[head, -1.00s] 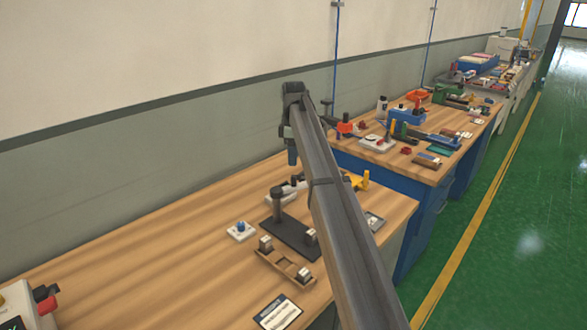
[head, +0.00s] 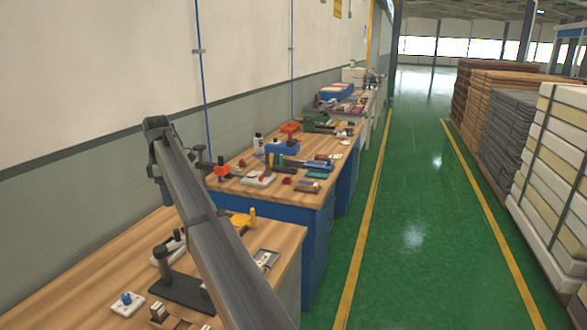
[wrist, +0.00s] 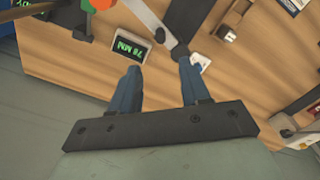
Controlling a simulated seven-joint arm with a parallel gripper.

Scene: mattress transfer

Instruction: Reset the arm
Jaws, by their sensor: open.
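My gripper (wrist: 158,78) shows in the wrist view with its two blue-grey fingers spread apart and nothing between them. It is above the wooden workbench (wrist: 75,68), apart from its surface. In the head view my arm reaches up and to the left over the near bench, and the gripper's fingertips cannot be made out there. A small dark display box with green characters (wrist: 131,43) lies on the bench just beyond the left finger. A white piece with a blue knob (wrist: 199,63) lies by the right finger.
A second bench (head: 275,192) with tools and a blue box (head: 281,148) stands farther along the wall. A green floor aisle (head: 415,210) is clear between yellow lines. Stacked mattresses (head: 558,170) and brown stacks (head: 505,95) stand on the right.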

